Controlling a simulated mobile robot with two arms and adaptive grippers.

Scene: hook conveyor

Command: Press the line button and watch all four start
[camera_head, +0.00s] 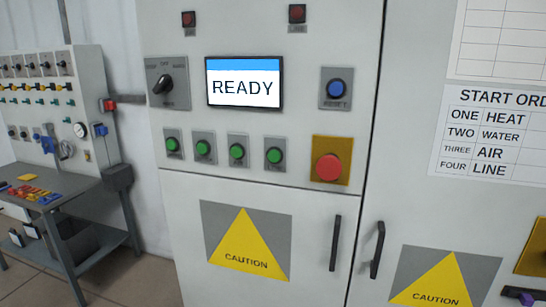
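A grey control cabinet has a row of green buttons below its screen. From left to right they are a first green button (172,144), a second (203,148), a third (237,151) and a rightmost one (274,156). Their small labels are too blurred to read, so I cannot tell which is the line button. The screen (243,88) reads READY under a blue bar. A START ORDER sheet (490,135) on the right lists HEAT, WATER, AIR and LINE, top to bottom. Neither of my grippers shows.
A red mushroom button (329,168) on a yellow plate sits right of the green row. A blue RESET button (337,89) and a black selector (163,84) flank the screen. Door handles (335,243) stick out below. A workbench (50,190) stands at left.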

